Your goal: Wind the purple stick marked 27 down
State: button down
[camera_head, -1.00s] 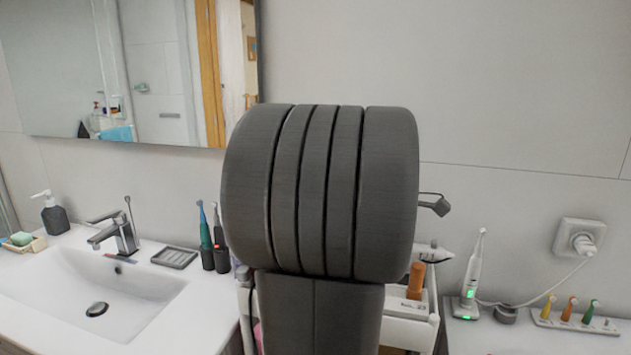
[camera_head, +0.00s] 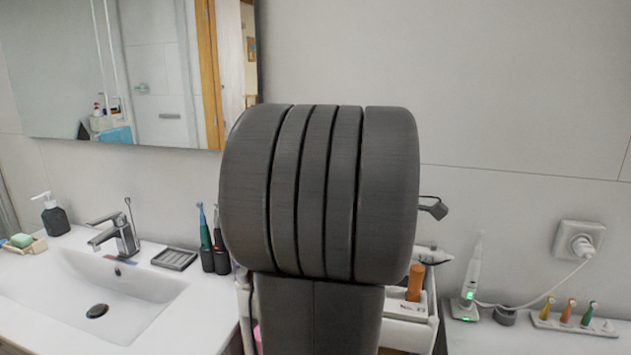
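I do not see the purple stick marked 27 in the head view. A large dark grey link of my own arm fills the middle of the picture and hides most of the cart. The white cart (camera_head: 408,335) shows only at its right part and a strip at the left. An orange stick (camera_head: 415,282) stands upright there, beside a pale block with small unreadable marking. My gripper is hidden behind the arm. A small dark angular piece juts out right of the arm; I cannot tell what it belongs to.
Left are a sink (camera_head: 95,295), tap (camera_head: 118,233), soap dispenser (camera_head: 54,214), soap dish (camera_head: 174,258) and toothbrushes in dark holders (camera_head: 214,259). Right are a white electric toothbrush (camera_head: 471,280), a rack of brush heads (camera_head: 575,323) and a wall socket (camera_head: 578,240). A mirror hangs above.

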jog(key=shift+s+a+p, duration=0.15)
jog(key=shift+s+p, duration=0.25)
jog(key=shift+p, duration=1.15)
jog(key=shift+s+d, duration=0.25)
notch_tip(320, 180, up, 6)
jog(key=p, duration=0.6)
jog(key=shift+d+f, duration=0.1)
jog(key=f+b, duration=0.1)
jog(key=b, duration=0.1)
jog(key=f+b, duration=0.1)
jog(key=b, duration=0.2)
jog(key=w+f+b, duration=0.1)
jog(key=b, duration=0.1)
jog(key=shift+w+d+f+b, duration=0.1)
jog(key=shift+d+f+b, duration=0.15)
jog(key=shift+d+b, duration=0.1)
jog(key=shift+f+b, duration=0.3)
jog(key=shift+f, duration=0.9)
